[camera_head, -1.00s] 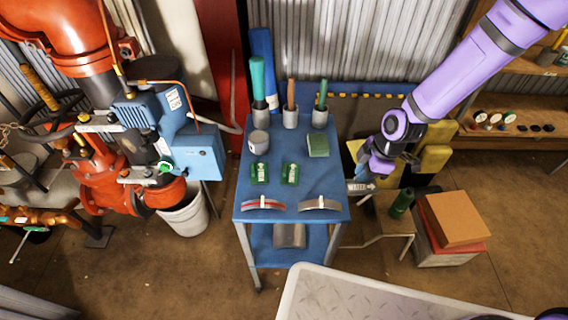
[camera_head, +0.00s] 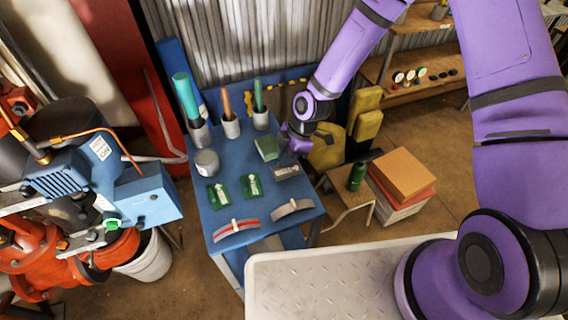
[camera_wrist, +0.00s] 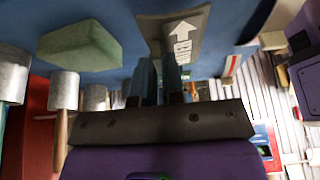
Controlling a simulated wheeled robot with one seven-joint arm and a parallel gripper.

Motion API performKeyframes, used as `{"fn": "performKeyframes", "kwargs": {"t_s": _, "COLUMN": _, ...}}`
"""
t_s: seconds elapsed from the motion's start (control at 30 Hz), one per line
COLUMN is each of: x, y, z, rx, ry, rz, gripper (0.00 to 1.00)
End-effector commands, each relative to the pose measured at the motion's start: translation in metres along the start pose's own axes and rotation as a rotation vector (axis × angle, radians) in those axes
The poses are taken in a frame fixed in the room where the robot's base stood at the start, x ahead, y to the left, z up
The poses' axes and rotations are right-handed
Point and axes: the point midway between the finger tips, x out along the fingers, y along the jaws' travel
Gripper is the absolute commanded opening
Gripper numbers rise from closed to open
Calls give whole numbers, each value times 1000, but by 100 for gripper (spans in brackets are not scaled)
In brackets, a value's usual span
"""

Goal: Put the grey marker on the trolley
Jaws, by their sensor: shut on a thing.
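The grey marker (camera_head: 287,171) is a curved grey plate with white lettering and an arrow. My gripper (camera_head: 290,158) is shut on it at the right edge of the blue trolley (camera_head: 242,202). In the wrist view the marker (camera_wrist: 205,38) shows beyond the fingers (camera_wrist: 166,80), against the blue trolley top. The marker overlaps the trolley's right side in the head view; I cannot tell whether it touches the top.
On the trolley, a green block (camera_head: 267,148), two green tags (camera_head: 252,187), a grey cylinder (camera_head: 206,162), a red-striped curved plate (camera_head: 236,230) and a plain grey one (camera_head: 293,208) surround the marker. A stool with a green cylinder (camera_head: 357,177) stands right.

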Motion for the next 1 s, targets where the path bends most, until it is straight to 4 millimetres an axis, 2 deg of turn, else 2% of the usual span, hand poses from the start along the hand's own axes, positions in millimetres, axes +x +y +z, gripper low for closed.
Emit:
{"fn": "performKeyframes", "kwargs": {"t_s": 0.27, "x": 31, "y": 0, "z": 12, "rx": -1, "ry": 0, "rz": -3, "gripper": 0}}
{"fn": "performKeyframes", "kwargs": {"t_s": 0.57, "x": 32, "y": 0, "z": 13, "rx": -1, "ry": 0, "rz": -1, "gripper": 0}}
{"fn": "performKeyframes", "kwargs": {"t_s": 0.6, "x": 32, "y": 0, "z": 13, "rx": -1, "ry": 0, "rz": -1, "gripper": 16}}
{"fn": "performKeyframes", "kwargs": {"t_s": 0.7, "x": 32, "y": 0, "z": 13, "rx": -1, "ry": 0, "rz": -1, "gripper": 35}}
{"fn": "performKeyframes", "kwargs": {"t_s": 1.0, "x": 30, "y": 0, "z": 13, "rx": -1, "ry": 0, "rz": 0, "gripper": 35}}
